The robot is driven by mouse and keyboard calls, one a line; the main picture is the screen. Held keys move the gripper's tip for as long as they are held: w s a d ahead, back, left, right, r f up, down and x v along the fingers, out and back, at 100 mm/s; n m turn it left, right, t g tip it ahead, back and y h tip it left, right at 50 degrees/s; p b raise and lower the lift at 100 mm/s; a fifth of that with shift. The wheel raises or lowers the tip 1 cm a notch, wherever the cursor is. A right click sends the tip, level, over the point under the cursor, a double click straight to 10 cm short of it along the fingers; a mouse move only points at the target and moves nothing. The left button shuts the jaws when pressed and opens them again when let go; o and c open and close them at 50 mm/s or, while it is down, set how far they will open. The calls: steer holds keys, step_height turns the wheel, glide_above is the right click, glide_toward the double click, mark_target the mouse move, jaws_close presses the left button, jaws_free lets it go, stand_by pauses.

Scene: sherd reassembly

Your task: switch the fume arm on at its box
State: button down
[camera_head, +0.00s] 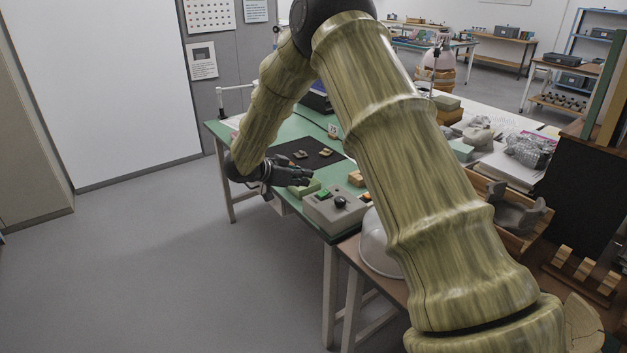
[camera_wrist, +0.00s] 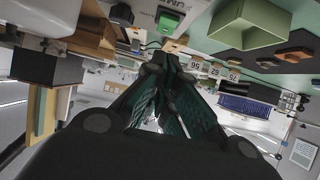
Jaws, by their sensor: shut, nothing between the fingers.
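The fume arm's box is likely the grey box (camera_head: 345,219) at the table's near edge in the head view. It has a black knob (camera_head: 340,201) and a small green part (camera_head: 323,192) on top. The wrist view is upside down and shows a grey box (camera_wrist: 147,12) at the top edge, with a green button (camera_wrist: 168,22) and partly cut-off lettering. My gripper (camera_head: 309,175) is shut and empty, a little behind and left of the box, apart from it. Its closed fingers (camera_wrist: 166,66) fill the wrist view's middle. The switch's state cannot be told.
A black mat (camera_head: 318,162) with sherds lies behind. Small number tags (camera_wrist: 195,64) stand in a row. Floor at left is free.

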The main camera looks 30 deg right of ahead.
steer(key=shift+v, duration=2.6)
steer(key=shift+f+b, duration=0.25)
steer(key=shift+b, duration=0.15)
steer(key=b, duration=0.4)
steer(key=shift+d+f+b, duration=0.25)
steer(key=shift+b, duration=0.15)
steer(key=shift+d+b, duration=0.1)
steer(key=shift+b, duration=0.45)
steer(key=shift+d+r+h+b, duration=0.2)
steer(key=shift+r+h+b, duration=0.2)
steer(key=shift+r+b, duration=0.45)
steer(key=shift+f, duration=0.15)
